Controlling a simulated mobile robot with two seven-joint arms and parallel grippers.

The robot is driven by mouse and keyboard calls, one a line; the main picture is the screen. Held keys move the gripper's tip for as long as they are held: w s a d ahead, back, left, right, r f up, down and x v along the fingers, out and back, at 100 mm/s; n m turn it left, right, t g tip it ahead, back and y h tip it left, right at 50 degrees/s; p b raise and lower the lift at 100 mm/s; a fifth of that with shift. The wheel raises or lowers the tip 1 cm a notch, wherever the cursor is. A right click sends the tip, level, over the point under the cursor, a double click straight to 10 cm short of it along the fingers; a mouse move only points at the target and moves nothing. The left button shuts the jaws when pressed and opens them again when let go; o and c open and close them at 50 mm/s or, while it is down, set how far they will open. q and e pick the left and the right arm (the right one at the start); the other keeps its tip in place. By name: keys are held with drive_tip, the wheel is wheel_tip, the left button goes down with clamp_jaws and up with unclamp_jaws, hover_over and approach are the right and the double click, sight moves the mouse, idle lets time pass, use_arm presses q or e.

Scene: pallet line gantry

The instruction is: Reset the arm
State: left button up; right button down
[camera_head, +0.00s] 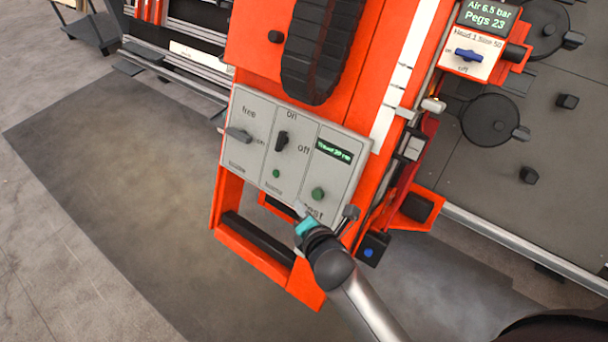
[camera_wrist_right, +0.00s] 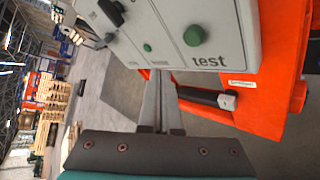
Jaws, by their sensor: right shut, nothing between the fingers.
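My right gripper (camera_head: 301,210) is at the lower edge of the grey control panel (camera_head: 262,185) on the orange machine. In the right wrist view its fingers (camera_wrist_right: 158,108) are together with nothing between them, just below the panel's lower edge. I cannot tell whether they touch the panel. The panel carries a free knob (camera_head: 238,135), an on/off switch (camera_head: 281,141), a small green display (camera_head: 333,151) and a green test button (camera_head: 317,194). The test button also shows in the right wrist view (camera_wrist_right: 194,36), to the right of the fingers. My left gripper is not in view.
An orange frame with a black bar (camera_head: 257,239) sits below the panel. A blue-handled switch (camera_head: 468,55) and a "Pegs 23" display (camera_head: 487,15) are at upper right. A black cable chain (camera_head: 318,50) hangs above the panel. Open floor (camera_head: 100,180) lies to the left.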

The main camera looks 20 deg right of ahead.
drive_tip(key=s+d+f+m+g+p, duration=0.1)
drive_tip(key=s+f+m+g+p, duration=0.5)
drive_tip(key=s+f+m+p, duration=0.6)
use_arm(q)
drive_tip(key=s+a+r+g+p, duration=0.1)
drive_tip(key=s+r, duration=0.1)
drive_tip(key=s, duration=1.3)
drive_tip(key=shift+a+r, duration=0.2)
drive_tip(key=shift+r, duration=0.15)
use_arm(e)
drive_tip(key=s+d+f+m+g, duration=0.2)
drive_tip(key=s+m, duration=0.1)
drive_tip(key=s, duration=0.5)
drive_tip(key=s+d+f+m+g, duration=0.1)
drive_tip(key=s+d+f+m, duration=0.1)
drive_tip(key=s, duration=0.7)
drive_tip(key=s+d+f+m+g, duration=0.2)
drive_tip(key=s+m, duration=0.2)
drive_tip(key=s, duration=0.5)
drive_tip(key=shift+s+f+m+g, duration=0.2)
drive_tip(key=shift+f+m+g, duration=0.1)
drive_tip(key=shift+f+m, duration=0.1)
